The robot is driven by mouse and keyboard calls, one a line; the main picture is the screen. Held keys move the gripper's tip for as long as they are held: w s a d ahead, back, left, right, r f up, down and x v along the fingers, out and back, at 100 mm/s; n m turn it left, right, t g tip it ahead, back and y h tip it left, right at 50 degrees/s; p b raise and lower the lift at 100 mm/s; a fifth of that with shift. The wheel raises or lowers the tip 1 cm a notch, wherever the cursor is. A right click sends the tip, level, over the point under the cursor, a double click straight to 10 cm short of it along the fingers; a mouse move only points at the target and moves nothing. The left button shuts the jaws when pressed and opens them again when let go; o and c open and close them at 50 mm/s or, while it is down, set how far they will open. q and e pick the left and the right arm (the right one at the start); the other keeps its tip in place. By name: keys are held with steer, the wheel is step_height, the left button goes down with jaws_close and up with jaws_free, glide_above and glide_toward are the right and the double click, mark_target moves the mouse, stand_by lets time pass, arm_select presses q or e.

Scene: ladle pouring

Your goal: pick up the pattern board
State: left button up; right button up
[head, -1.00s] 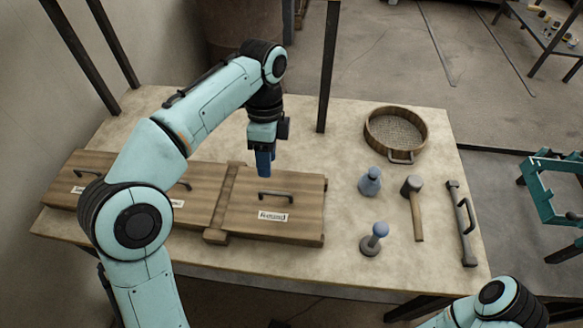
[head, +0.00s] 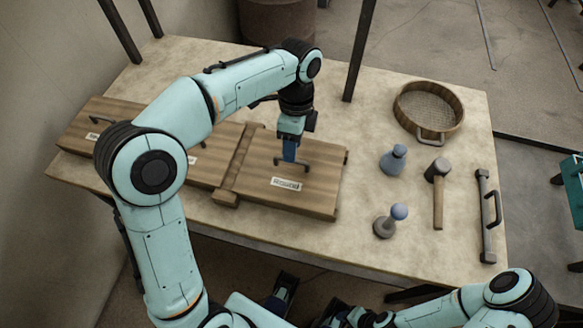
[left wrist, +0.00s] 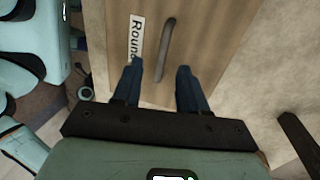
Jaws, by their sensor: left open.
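The pattern board (head: 315,190), a flat wooden board with a dark bar handle (head: 292,163) and a white label, lies at the right end of the row of boards on the table. In the left wrist view the label reads "Roun", its end hidden by a finger. My left gripper (head: 289,160) is open and points down over the handle. In the left wrist view the handle (left wrist: 166,50) runs up from between the two blue fingertips (left wrist: 159,72), with no clear contact. My right arm shows at bottom right; its jaws are unclear.
Further wooden boards (head: 205,165) lie to the left, partly behind my left arm. To the right stand a round sieve (head: 429,108), a blue-grey flask (head: 393,160), a knobbed tool (head: 390,220), a mallet (head: 438,190) and a bar with handle (head: 486,215). A dark post (head: 361,50) rises behind.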

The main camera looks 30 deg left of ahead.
mark_target(291, 167)
arm_select(q)
steer(key=shift+s+f+b, duration=0.2)
steer(key=shift+f+b, duration=0.1)
steer(key=shift+f, duration=1.2)
steer(key=shift+d, duration=0.1)
jaws_close()
steer(key=shift+r, duration=0.15)
